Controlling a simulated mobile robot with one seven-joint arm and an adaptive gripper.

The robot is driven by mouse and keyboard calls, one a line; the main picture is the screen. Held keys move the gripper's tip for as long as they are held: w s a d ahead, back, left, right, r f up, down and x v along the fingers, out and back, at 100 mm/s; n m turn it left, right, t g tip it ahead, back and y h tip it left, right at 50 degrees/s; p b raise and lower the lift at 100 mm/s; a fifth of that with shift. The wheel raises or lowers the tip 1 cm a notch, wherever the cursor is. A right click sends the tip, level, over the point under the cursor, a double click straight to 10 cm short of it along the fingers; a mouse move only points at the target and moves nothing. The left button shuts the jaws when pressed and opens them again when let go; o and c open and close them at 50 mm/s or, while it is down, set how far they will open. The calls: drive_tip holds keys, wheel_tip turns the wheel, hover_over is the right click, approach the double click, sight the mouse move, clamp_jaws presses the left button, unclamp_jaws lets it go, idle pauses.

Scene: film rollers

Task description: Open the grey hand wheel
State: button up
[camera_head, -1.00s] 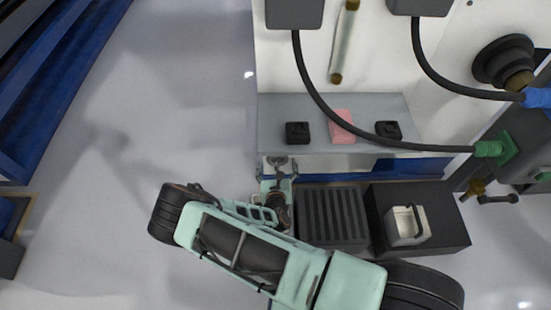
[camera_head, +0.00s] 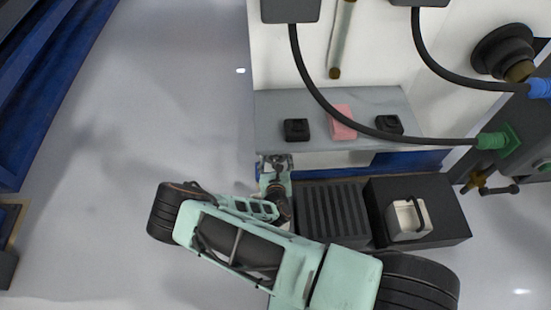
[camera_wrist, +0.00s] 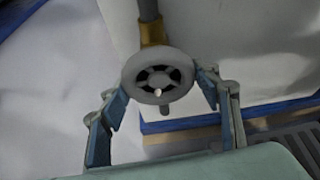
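The grey hand wheel (camera_wrist: 131,67) is in the middle of the wrist view, a round rim with dark gaps between its spokes. It sits below a brass-coloured fitting (camera_wrist: 153,34) on a grey pipe. My gripper (camera_wrist: 160,86) is open, with one finger on each side of the wheel. The right finger is close to the rim; whether it touches is unclear. The left finger is a little apart from it. In the head view my gripper (camera_head: 275,162) is at the front left of the grey shelf; I cannot make out the wheel there.
The grey shelf (camera_head: 365,104) carries two black blocks (camera_head: 296,130) and a pink block (camera_head: 342,122). A black hose (camera_head: 318,92) hangs over it. A ribbed dark box (camera_head: 333,214) and a black tray with a white container (camera_head: 408,219) lie right of my arm. Floor at left is clear.

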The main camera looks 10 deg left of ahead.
drive_tip(key=c, duration=0.5)
drive_tip(key=shift+n+h, duration=0.4)
drive_tip(key=shift+n, duration=0.1)
drive_tip(key=o, duration=1.1)
drive_tip(key=shift+o, duration=0.2)
drive_tip(key=shift+y, duration=0.3)
